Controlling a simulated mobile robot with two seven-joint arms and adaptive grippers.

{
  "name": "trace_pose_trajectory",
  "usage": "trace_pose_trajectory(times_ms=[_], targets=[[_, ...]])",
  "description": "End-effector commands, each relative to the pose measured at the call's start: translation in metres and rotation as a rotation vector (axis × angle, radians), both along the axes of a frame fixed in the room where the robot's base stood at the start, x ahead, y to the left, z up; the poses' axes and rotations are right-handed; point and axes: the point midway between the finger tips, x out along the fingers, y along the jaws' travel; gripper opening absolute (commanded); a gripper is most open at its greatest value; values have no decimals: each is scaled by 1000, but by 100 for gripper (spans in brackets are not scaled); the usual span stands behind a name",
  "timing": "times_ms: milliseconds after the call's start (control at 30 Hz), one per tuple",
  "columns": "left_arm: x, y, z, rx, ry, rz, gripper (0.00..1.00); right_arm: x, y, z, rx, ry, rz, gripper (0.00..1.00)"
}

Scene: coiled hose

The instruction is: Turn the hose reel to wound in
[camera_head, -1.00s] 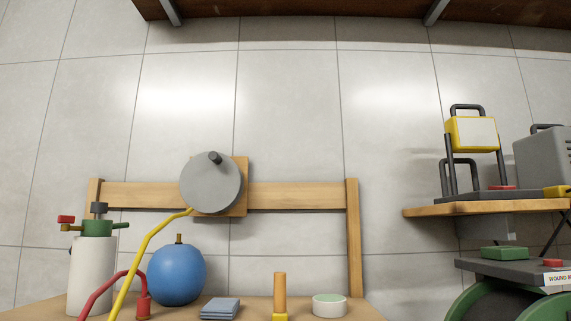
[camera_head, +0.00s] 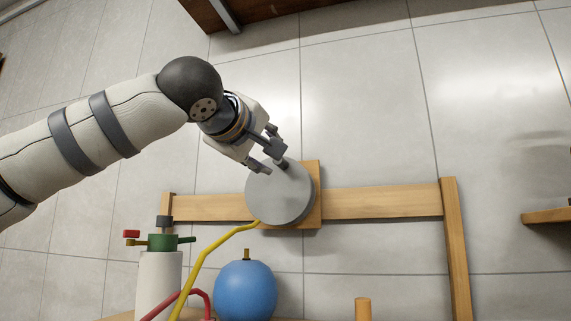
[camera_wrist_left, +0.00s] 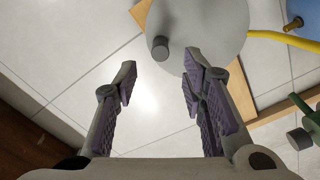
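The hose reel (camera_head: 280,200) is a grey disc on a wooden backing board, with a dark crank knob near its top edge and a yellow hose (camera_head: 205,262) running down left from it. My left gripper (camera_head: 269,156) is at the reel's upper edge, close to the knob. In the left wrist view my left gripper (camera_wrist_left: 158,82) is open, its fingers wide apart and nothing between them. There the knob (camera_wrist_left: 160,48) stands just beyond the fingertips and the reel (camera_wrist_left: 205,30) fills the top. My right gripper is in neither current view.
A wooden rail (camera_head: 380,203) carries the reel in front of a tiled wall. Below stand a blue ball-shaped tank (camera_head: 245,290), a white cylinder with a green top (camera_head: 159,285) and a red hose. A wooden shelf edge (camera_head: 546,215) shows at right.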

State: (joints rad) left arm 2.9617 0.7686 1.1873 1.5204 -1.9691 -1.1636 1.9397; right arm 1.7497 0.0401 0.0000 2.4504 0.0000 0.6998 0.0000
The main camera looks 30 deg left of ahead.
Motion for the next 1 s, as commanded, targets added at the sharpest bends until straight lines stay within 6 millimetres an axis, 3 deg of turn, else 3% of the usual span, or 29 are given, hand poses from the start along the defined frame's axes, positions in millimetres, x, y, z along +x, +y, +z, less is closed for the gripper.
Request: trace_pose_trajectory(times_ms=[100, 267, 633, 800, 1000], targets=[[30, 6, -1, 2, 4, 2, 38, -1, 0, -1, 0, 4, 0, 17], [57, 12, -1, 1, 4, -1, 38, 0, 0, -1, 0, 1, 0, 17], [67, 14, 0, 4, 2, -4, 38, 1, 0, 0, 0, -2, 0, 17], [67, 14, -1, 3, 3, -3, 0, 1, 0, 0, 0, -2, 0, 17], [67, 14, -1, 3, 3, -3, 0, 1, 0, 0, 0, -1, 0, 17]])
